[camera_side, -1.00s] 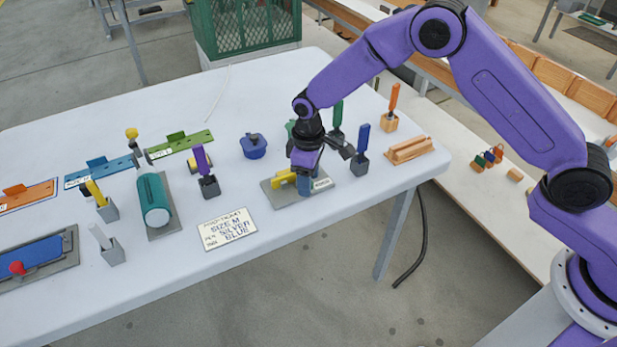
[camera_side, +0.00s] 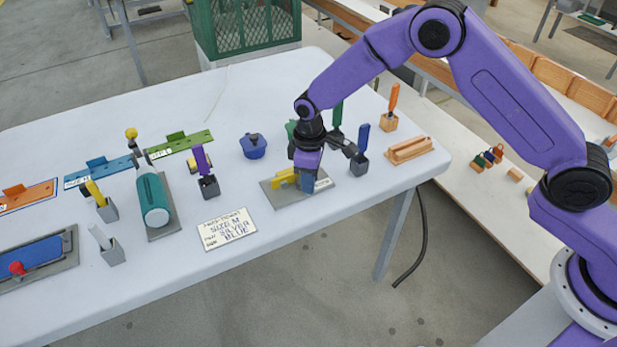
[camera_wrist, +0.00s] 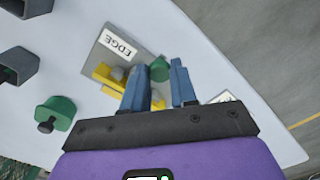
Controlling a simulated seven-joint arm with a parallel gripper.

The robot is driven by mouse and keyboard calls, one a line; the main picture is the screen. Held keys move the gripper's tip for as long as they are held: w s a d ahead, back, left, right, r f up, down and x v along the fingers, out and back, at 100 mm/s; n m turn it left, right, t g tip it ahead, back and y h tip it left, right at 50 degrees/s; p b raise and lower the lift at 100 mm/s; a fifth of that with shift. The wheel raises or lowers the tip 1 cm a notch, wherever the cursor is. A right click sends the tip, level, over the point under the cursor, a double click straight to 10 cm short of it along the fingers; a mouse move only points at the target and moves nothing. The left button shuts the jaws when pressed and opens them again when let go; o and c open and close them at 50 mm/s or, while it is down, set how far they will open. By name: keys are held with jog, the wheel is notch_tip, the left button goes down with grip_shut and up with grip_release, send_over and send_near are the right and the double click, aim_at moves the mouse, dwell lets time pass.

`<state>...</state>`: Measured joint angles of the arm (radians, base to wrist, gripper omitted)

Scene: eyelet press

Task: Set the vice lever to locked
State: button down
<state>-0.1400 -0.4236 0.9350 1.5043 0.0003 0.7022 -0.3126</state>
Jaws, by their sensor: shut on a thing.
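The vice is a grey plate (camera_side: 272,195) with yellow jaw blocks (camera_side: 285,178), near the table's front right edge. In the wrist view its plate (camera_wrist: 98,60) bears a white "EDGE" label (camera_wrist: 118,44), beside the yellow blocks (camera_wrist: 112,80). A green rounded knob (camera_wrist: 160,69), apparently the vice lever's end, shows between my blue fingertips. My gripper (camera_side: 307,187) is down over the vice, pointing downward. In the wrist view my gripper (camera_wrist: 158,75) is shut on the lever, with its fingers either side of it. The lever's shaft and exact angle are mostly hidden.
A blue-handled tool in a grey holder (camera_side: 360,160) stands close to the right of my gripper. A blue lidded pot (camera_side: 253,146) and a purple-handled tool (camera_side: 204,170) stand left. A written card (camera_side: 227,229) lies front left. The table edge is close in front.

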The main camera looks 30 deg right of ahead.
jog(key=n, duration=0.1)
jog(key=d+n, duration=0.1)
jog(key=n, duration=0.2)
jog(key=shift+w+d, duration=0.25)
jog(key=shift+d, duration=0.1)
jog(key=n, duration=0.2)
jog(key=w+d+n, duration=0.1)
jog(key=shift+d+n, duration=0.1)
jog(key=shift+n, duration=0.3)
jog(key=n, duration=0.1)
jog(key=w+n, duration=0.1)
jog(key=n, duration=0.1)
jog(key=shift+d, duration=0.4)
jog(key=shift+w+d+r+n, duration=0.1)
jog(key=shift+w+n, duration=0.2)
jog(key=shift+n, duration=0.6)
jog(key=shift+w+d+n, duration=0.1)
jog(key=shift+w+n, duration=0.2)
jog(key=shift+n, duration=0.6)
jog(key=c, duration=0.9)
grip_release()
notch_tip(320, 180, up, 17)
jog(key=shift+r, duration=0.2)
